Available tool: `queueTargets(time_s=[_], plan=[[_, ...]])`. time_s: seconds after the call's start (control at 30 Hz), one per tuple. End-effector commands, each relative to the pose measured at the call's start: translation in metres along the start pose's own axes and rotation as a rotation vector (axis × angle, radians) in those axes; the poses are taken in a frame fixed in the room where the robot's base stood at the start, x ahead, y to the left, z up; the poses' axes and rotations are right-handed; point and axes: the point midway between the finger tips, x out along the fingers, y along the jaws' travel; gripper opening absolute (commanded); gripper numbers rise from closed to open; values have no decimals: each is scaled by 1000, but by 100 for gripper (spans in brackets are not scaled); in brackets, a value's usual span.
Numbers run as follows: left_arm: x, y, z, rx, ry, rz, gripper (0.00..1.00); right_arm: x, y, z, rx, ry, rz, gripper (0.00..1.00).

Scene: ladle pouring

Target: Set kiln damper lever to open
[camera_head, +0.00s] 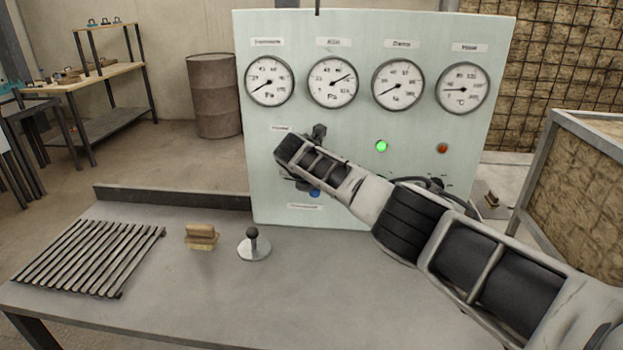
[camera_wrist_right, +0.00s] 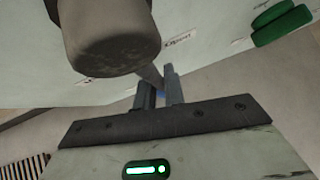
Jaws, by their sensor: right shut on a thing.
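The pale green kiln panel (camera_head: 375,20) stands at the back of the table. My right gripper (camera_head: 290,160) is up against its left part, and the arm covers the spot it works at. In the right wrist view the gripper's two fingers (camera_wrist_right: 160,88) are shut on a thin grey rod (camera_wrist_right: 151,76), which looks like the damper lever's shaft. A thick dark grey cylinder (camera_wrist_right: 110,38), seemingly the lever's knob, fills the upper left of that view. A label reading "Open" (camera_wrist_right: 177,42) is just right of the knob. My left gripper is out of view.
The panel carries several gauges, a lit green lamp (camera_head: 381,146), an orange-red lamp (camera_head: 442,148) and a blue knob (camera_head: 315,193). The table holds a slatted rack (camera_head: 88,257), a wooden block (camera_head: 201,237) and a round metal piece with a black knob (camera_head: 254,247).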

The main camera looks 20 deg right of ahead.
Motion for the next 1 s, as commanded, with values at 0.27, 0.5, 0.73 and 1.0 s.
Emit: queueTargets(time_s=[0.27, 0.5, 0.73, 1.0], plan=[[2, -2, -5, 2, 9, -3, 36, 2, -3, 0, -5, -3, -8, 33], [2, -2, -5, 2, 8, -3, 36, 1, -2, 0, -3, -1, -4, 33], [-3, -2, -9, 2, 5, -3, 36, -10, -1, 2, -3, 0, -2, 33], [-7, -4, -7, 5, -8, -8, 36, -48, -1, 1, -3, -3, 1, 33]])
